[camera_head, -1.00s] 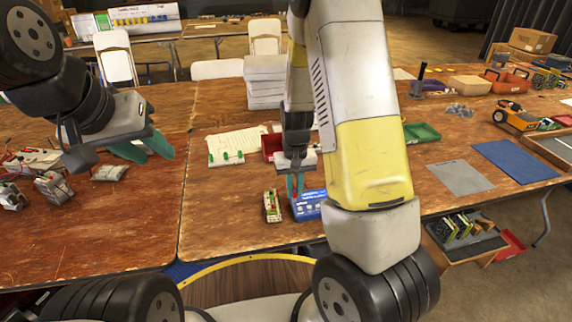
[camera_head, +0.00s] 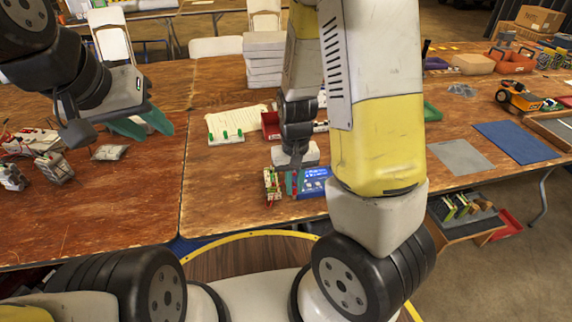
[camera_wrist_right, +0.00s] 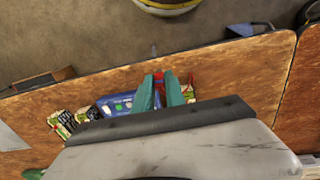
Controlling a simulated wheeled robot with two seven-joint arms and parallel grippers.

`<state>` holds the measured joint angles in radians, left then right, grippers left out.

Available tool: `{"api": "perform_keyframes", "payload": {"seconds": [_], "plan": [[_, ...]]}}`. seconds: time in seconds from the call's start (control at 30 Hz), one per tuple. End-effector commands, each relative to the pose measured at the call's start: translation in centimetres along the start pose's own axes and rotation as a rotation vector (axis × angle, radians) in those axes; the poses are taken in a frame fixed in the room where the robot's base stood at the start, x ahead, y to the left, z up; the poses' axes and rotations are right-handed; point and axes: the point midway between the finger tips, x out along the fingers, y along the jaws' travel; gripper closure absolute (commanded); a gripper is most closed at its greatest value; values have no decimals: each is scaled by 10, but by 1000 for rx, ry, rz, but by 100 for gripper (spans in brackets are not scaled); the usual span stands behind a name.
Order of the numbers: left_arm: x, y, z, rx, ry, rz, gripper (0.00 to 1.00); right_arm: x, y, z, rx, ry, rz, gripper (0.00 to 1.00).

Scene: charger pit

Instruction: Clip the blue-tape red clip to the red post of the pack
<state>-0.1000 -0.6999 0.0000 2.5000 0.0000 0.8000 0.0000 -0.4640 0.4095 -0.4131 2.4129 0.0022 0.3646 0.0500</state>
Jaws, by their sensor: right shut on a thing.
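The pack (camera_head: 272,187), a small pale block with red and green parts, stands on the wooden table left of the blue charger (camera_head: 316,180). My right gripper (camera_head: 292,184) points down between them, close beside the pack. In the right wrist view its teal fingers (camera_wrist_right: 167,88) are shut on a small red clip (camera_wrist_right: 158,77), which shows at the fingertips. The pack (camera_wrist_right: 189,92) lies just right of the fingers there, partly hidden. Blue tape and the red post cannot be made out, nor whether clip and pack touch. My left gripper (camera_head: 142,124) is open and empty above the left table.
A white sheet with green pieces (camera_head: 226,137) and a red bin (camera_head: 270,124) lie behind the pack. A stack of white boxes (camera_head: 264,60) stands further back. A grey mat (camera_head: 460,157) and a blue mat (camera_head: 515,142) lie to the right.

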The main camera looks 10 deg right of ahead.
Motion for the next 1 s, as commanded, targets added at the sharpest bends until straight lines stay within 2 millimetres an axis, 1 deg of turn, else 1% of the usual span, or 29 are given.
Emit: {"api": "perform_keyframes", "payload": {"seconds": [0.23, 0.33, 0.57, 0.6, 0.73, 0.9, 1.0], "plan": [[0, 0, 0, 0, 0, 0, 64, -36, -1, -2, -1, 8, -3, 100], [0, 0, 0, 0, 1, 0, 64, -32, -6, -19, 1, 1, 2, 100], [0, 0, 0, 0, 0, 0, 64, -32, -22, -61, 0, 1, 0, 100], [0, 0, 0, 0, 0, 0, 64, -32, -24, -70, 0, 2, 1, 100], [0, 0, 0, 0, 0, 0, 64, -32, -33, -93, 0, 2, 0, 100], [0, 0, 0, 0, 0, 0, 64, -32, -39, -110, 1, 2, 0, 100], [0, 0, 0, 0, 0, 0, 64, -32, -41, -113, 1, 0, 0, 100]]}}
